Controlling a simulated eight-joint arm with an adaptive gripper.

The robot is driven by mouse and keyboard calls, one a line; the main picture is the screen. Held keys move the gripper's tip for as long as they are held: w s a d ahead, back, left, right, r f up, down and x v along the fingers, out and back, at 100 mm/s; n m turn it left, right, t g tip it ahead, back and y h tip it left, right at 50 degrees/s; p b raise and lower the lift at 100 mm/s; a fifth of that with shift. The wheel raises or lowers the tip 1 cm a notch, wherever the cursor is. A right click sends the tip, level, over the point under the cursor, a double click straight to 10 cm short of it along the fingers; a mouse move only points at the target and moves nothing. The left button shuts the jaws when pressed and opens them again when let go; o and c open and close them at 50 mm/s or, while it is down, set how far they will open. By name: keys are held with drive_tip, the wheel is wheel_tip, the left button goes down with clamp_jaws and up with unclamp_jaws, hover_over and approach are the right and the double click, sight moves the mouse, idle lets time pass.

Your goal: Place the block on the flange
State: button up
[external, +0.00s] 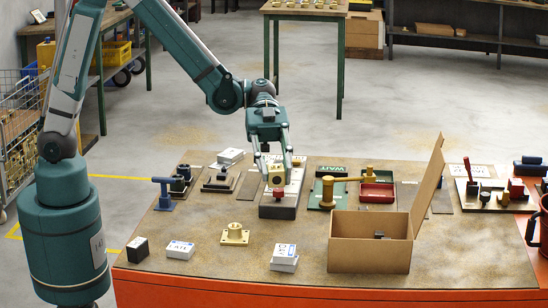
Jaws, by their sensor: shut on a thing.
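My gripper (277,170) points down over the middle of the table. The brass flange (235,236) sits on the table nearer the camera and left of my gripper. It has a wide base with a raised round centre, and nothing is seen on top of it.
An open cardboard box (370,254) with a raised lid stands front right. White labelled boxes (284,258) (180,250) and a dark block (137,249) lie near the front edge. Bare tabletop surrounds the flange.

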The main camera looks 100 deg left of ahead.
drive_tip(key=s+d+r+m+g, duration=0.1)
drive_tip(key=s+d+m+g, duration=0.2)
drive_tip(key=s+d, duration=0.3)
drive_tip(key=s, duration=0.3)
drive_tip(key=shift+s+d+r+g+h+b, duration=0.15)
drive_tip(key=shift+s+r+g+h+b, duration=0.15)
drive_tip(key=shift+r+g+b, duration=0.1)
drive_tip(key=b, duration=0.2)
hover_over(235, 226)
drive_tip(key=shift+f, duration=3.2)
drive_tip(key=shift+f, duration=0.1)
drive_tip(key=shift+f+b, duration=0.55)
drive_tip(key=shift+f, duration=1.2)
drive_tip(key=shift+f+b, duration=0.4)
drive_tip(key=shift+f, duration=0.15)
drive_tip(key=o, duration=1.2)
drive_tip(key=shift+o, duration=0.2)
